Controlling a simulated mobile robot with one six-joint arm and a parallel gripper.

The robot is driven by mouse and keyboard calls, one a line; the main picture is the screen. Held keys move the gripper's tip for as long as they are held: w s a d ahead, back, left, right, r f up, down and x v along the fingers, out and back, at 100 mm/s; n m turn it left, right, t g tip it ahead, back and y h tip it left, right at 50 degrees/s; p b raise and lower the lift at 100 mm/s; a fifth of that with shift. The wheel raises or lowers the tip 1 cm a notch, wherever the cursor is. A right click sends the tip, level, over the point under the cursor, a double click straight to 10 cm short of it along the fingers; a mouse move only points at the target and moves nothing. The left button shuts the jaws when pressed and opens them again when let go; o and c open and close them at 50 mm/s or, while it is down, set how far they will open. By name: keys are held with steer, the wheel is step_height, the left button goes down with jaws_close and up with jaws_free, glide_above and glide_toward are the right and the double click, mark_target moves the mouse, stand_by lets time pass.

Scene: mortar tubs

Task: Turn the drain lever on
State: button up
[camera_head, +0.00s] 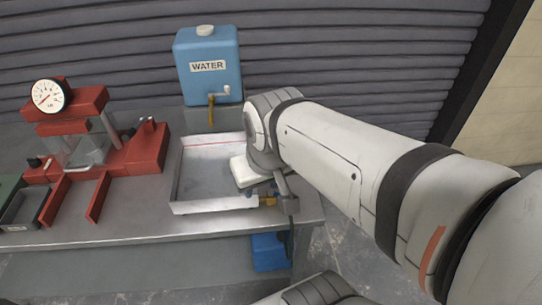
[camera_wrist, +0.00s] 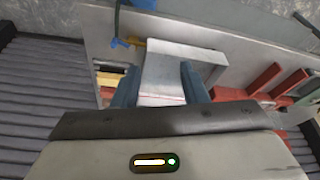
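The drain fitting (camera_head: 269,201) is a small brass piece at the front right corner of the shallow metal tray (camera_head: 218,207). In the wrist view, a small blue lever (camera_wrist: 118,43) sits beside the brass part at the tray's edge. Its exact setting is too small to tell. My gripper (camera_wrist: 160,74) is open, its two blue-grey fingers apart. Tray surface shows between them, and nothing is clearly held. The lever lies beyond the fingertips, to the upper left in the wrist view. In the head view my wrist is over the tray's right side and the fingers are largely hidden.
A blue water tank (camera_head: 208,66) with a tap stands behind the tray. A red press (camera_head: 139,155) with a gauge (camera_head: 48,95) is to the left on the grey bench (camera_head: 130,221). A blue bucket (camera_head: 269,252) is below the bench's right end. Ribbed shutter stands behind.

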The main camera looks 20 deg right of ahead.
steer(key=shift+s, duration=0.1)
steer(key=w+d+f+g+b, duration=0.1)
steer(key=w+d+f+b, duration=0.3)
steer(key=b, duration=0.4)
steer(key=w+d+f+g+b, duration=0.1)
steer(key=w+d+f+b, duration=0.3)
steer(key=f+b, duration=0.2)
steer(key=w+d+f+n+g+b, duration=0.1)
steer(key=w+d+f+b, duration=0.3)
steer(key=b, duration=0.6)
steer(key=shift+w+d+f, duration=0.2)
steer(key=shift+d+f, duration=0.35)
steer(key=shift+f, duration=0.05)
step_height(320, 180, down, 8)
steer(key=shift+r+b, duration=0.25)
steer(key=shift+b, duration=0.8)
jaws_close()
steer(key=shift+r, duration=0.1)
